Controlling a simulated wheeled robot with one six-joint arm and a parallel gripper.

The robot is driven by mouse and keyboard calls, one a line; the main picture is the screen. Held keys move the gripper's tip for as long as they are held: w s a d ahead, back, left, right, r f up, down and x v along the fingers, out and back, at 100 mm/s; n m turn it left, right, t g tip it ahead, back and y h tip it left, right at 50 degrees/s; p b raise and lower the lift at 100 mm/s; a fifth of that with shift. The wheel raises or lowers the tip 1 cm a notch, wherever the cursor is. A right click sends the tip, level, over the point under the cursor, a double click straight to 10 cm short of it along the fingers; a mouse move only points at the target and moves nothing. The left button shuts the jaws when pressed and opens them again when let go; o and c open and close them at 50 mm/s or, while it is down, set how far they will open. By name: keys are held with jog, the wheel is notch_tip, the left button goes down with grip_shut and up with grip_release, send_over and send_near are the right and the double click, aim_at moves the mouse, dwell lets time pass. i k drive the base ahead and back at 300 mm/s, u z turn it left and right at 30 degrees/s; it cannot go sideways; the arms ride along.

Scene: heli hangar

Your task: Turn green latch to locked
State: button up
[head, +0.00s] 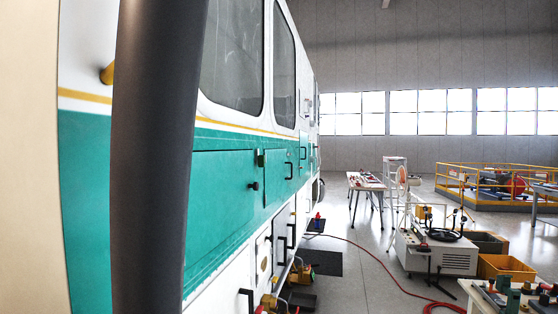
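A teal panel (223,190) covers the lower side of a white and teal helicopter body. A small dark green fitting (261,158) sits at the upper right edge of this panel and may be the green latch. It is too small to tell which way it is turned. A dark knob (254,186) lies just below it. My gripper is not in view.
A dark upright bar at the left hides part of the helicopter side. Black handles (290,171) stick out further along.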

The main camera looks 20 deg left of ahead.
aim_at(260, 160)
jog(key=i, duration=2.25)
jog(key=u, duration=3.6)
